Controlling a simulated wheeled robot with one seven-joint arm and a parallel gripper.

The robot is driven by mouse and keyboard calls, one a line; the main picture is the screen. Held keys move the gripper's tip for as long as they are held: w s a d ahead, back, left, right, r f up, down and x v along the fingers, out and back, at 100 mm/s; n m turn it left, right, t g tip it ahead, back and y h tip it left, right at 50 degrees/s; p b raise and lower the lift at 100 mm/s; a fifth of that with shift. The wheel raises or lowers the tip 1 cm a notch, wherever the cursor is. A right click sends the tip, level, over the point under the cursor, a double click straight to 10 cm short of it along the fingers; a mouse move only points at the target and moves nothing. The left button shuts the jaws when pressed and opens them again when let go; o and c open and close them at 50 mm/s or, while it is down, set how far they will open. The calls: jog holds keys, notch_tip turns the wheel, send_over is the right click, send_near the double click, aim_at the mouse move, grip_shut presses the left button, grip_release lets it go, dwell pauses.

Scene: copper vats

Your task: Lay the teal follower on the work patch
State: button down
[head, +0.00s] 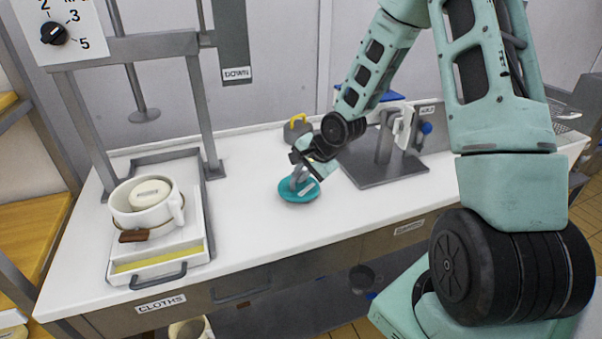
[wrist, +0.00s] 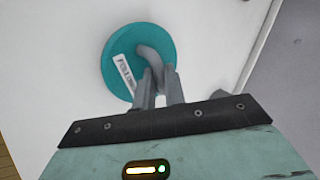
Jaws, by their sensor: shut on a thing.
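The teal follower (head: 299,191) is a round teal disc with a grey handle and a white label. In the head view it is over the white worktop, right of the press. In the wrist view the follower (wrist: 118,62) lies just beyond my fingers. My gripper (head: 300,172) is shut on its grey handle; the wrist view shows the gripper (wrist: 158,85) with its fingers close around it. I cannot tell whether the disc touches the worktop or hangs just above it. No marked work patch can be made out.
A yellow-handled grey object (head: 297,127) stands behind my gripper. A grey stand (head: 385,165) is to the right. The worktop (head: 250,225) in front is clear.

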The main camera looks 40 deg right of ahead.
jog(key=shift+f+b, duration=0.4)
jog(key=shift+f, duration=0.4)
dwell(0.6)
jog(key=c, duration=1.4)
grip_release()
jog(key=shift+r, duration=0.15)
notch_tip(320, 180, up, 7)
jog(key=p, duration=0.7)
jog(key=shift+p, duration=0.3)
